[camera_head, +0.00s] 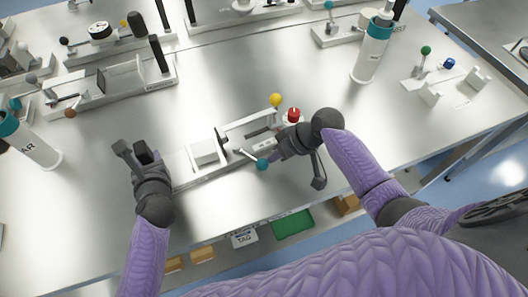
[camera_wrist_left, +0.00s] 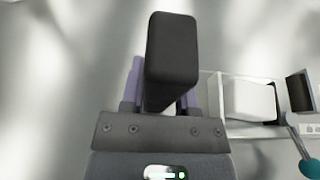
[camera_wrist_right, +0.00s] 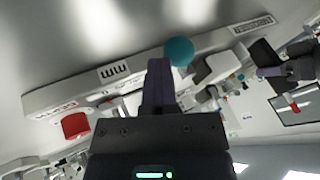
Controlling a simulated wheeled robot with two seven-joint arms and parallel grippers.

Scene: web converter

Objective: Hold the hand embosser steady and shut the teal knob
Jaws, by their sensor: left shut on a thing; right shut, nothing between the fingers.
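The hand embosser (camera_head: 185,172) is a long pale base with a white block (camera_head: 205,151), in the middle front of the bench. Its teal knob (camera_head: 262,164) tips a thin lever; it also shows at the lower right of the left wrist view (camera_wrist_left: 311,168). My left gripper (camera_head: 146,160) is shut on a black upright handle (camera_wrist_left: 172,50) at the embosser's left end. My right gripper (camera_head: 273,154) is shut and empty, close beside the teal knob. In the right wrist view the knob (camera_wrist_right: 180,51) appears just beyond the fingertips; contact cannot be told.
A red button (camera_head: 293,114) and a yellow ball (camera_head: 276,99) stand behind my right gripper. White bottles with teal caps stand at left (camera_head: 38,150) and back right (camera_head: 370,55). Other lever fixtures (camera_head: 110,88) line the back. The bench front left is clear.

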